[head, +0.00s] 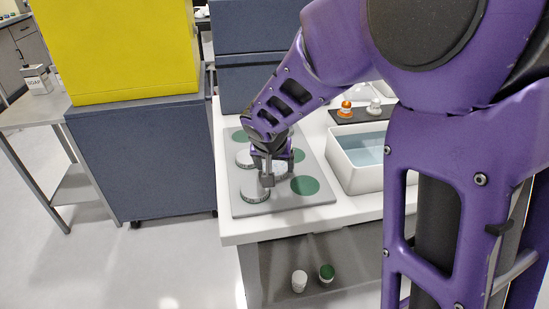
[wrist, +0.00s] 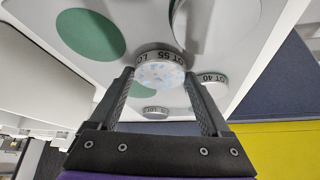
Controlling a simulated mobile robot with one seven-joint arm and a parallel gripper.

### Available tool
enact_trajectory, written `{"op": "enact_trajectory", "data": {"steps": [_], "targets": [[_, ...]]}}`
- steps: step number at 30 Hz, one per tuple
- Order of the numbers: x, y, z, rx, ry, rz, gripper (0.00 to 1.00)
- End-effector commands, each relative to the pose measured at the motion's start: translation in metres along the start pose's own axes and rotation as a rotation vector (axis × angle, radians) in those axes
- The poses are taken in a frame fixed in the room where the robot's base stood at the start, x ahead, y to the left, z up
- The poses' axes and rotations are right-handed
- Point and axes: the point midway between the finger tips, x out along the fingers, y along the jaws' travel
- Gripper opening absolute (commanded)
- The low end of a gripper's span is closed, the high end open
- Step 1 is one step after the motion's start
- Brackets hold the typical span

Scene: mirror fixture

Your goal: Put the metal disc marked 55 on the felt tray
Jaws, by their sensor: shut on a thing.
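In the wrist view, the metal disc marked 55 (wrist: 160,75) is between my fingers, its lettered rim visible and its face speckled with reflections. My gripper (head: 267,181) is shut on it, low over a grey board (head: 240,206) with round green patches. In the head view the gripper largely hides this disc. I cannot tell whether it is clear of the board. A disc marked 40 (wrist: 209,90) is beside it in the wrist view. A dark flat tray (head: 345,120) lies farther back; I cannot tell which surface is the felt tray.
A large disc (head: 255,193) sits at the board's front left and another (head: 243,158) behind it. A bare green patch (head: 305,185) is to the right. A white basin of water (head: 350,178) stands right of the board. An orange-topped item (head: 346,109) is on the dark tray.

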Motion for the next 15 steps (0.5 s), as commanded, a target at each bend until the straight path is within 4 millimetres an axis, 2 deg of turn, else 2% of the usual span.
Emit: {"op": "enact_trajectory", "data": {"steps": [10, 11, 14, 15], "targets": [[0.0031, -0.0001, 0.0013, 0.000, 0.001, 0.000, 0.33], [0.0028, 0.0000, 0.0013, 0.000, 0.001, 0.000, 0.83], [0.0018, 0.0000, 0.0008, 0.000, 0.000, 0.000, 1.00], [0.0019, 0.0001, 0.0008, 0.000, 0.000, 0.000, 1.00]]}}
